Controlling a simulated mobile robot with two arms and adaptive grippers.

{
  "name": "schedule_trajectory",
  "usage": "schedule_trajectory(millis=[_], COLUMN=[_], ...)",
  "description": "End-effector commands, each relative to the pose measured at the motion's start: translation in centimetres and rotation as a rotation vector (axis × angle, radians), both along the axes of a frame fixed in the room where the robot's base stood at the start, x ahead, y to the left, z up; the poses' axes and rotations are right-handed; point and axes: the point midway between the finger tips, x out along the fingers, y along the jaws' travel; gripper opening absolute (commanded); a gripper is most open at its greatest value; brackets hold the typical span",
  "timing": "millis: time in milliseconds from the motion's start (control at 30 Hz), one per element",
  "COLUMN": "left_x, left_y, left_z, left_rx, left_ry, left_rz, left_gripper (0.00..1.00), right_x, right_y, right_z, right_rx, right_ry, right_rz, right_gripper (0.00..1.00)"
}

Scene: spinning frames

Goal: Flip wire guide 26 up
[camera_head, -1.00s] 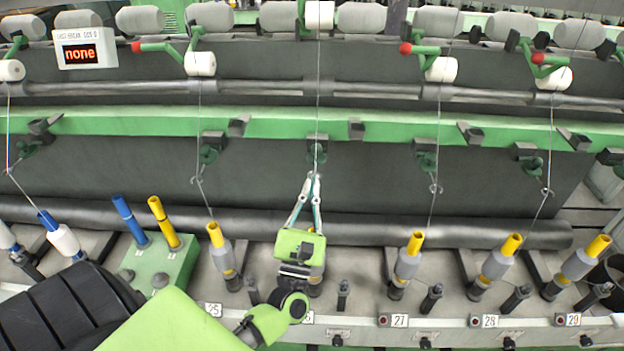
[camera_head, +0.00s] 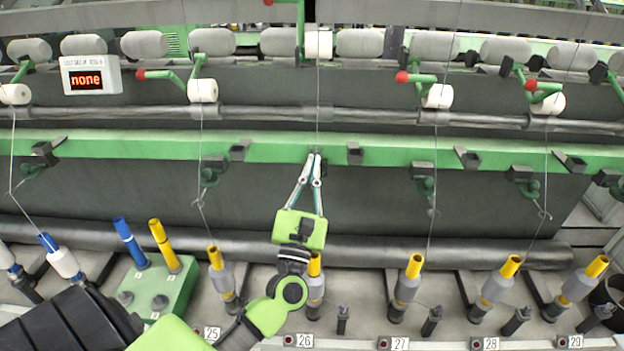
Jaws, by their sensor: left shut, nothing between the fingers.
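My left gripper (camera_head: 314,158) reaches up over station 26, its fingers shut and empty, with the tips against or just in front of the green rail (camera_head: 270,149). Wire guide 26 is mostly hidden behind the fingers; I cannot tell whether it is up or down. The label 26 (camera_head: 305,341) shows below, beside my arm. The yellow-topped bobbin (camera_head: 315,292) of this station stands partly behind my gripper. A thread runs down from the white roller (camera_head: 318,45) to the fingertips. My right gripper is not in view.
Neighbouring wire guides 25 (camera_head: 209,176) and 27 (camera_head: 425,186) hang below the rail. Bobbins 25 (camera_head: 221,280) and 27 (camera_head: 407,287) stand on either side. A green box (camera_head: 160,290) with blue and yellow tubes stands at left. A dark roller crosses behind the bobbins.

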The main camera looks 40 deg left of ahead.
Motion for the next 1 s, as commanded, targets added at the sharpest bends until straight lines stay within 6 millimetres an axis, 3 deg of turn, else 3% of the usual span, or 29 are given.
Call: schedule_trajectory(millis=[433,1000], left_x=[0.78,0.94], left_y=[0.45,-0.02], left_z=[0.82,0.32], left_rx=[-0.001,-0.002], left_ry=[0.000,-0.002], left_rz=[0.000,-0.002], left_gripper=[0.00,0.00], right_x=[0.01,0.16], right_y=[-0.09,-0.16], right_z=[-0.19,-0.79], right_rx=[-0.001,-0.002], right_ry=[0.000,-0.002], right_rz=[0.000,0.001], right_gripper=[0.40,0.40])
